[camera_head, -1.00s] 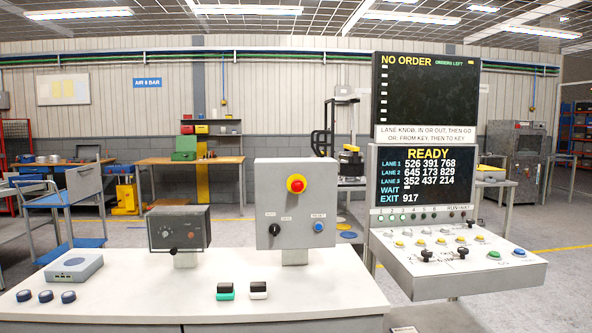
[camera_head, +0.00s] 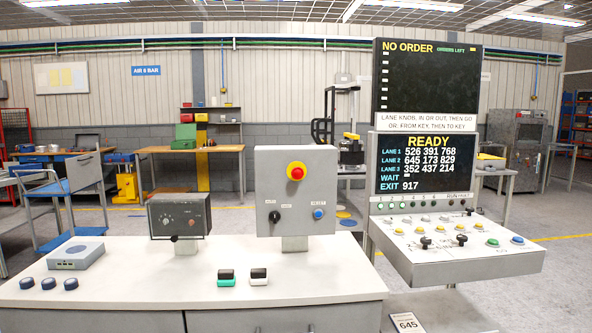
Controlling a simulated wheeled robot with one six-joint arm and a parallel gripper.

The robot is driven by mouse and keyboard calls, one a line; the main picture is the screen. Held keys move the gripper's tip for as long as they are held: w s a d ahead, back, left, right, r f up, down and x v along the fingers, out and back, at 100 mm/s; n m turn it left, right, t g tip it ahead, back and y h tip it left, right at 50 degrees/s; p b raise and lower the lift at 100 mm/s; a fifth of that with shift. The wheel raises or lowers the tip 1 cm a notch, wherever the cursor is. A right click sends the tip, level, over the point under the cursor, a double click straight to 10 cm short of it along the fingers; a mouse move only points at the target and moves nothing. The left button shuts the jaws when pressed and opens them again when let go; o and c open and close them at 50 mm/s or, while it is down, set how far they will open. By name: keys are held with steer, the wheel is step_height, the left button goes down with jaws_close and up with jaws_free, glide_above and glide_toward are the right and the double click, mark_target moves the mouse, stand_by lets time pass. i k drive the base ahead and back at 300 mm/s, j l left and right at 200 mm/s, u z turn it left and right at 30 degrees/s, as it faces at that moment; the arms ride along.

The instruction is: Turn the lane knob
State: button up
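The sloped control panel (camera_head: 455,262) stands at the right, under the display. Two black knobs show on it: a left knob (camera_head: 425,243) near its front edge and a right knob (camera_head: 461,239). The labels beside them are too small to read, so I cannot tell which is the lane knob. Yellow and white buttons, a green button (camera_head: 492,242) and a blue button (camera_head: 517,239) are also on the panel. The display (camera_head: 428,164) reads READY, with number rows for lanes 1 to 3, WAIT, and EXIT 917. The upper screen (camera_head: 425,85) reads NO ORDER. My gripper is not in view.
A white bench (camera_head: 185,285) fills the lower left. It bears a grey box with a red emergency button (camera_head: 296,171), a small dark dial box (camera_head: 179,215) and several small items. A 645 tag (camera_head: 406,323) lies low, below the panel. Floor shows at the right.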

mark_target(424, 242)
steer(key=z, duration=1.1)
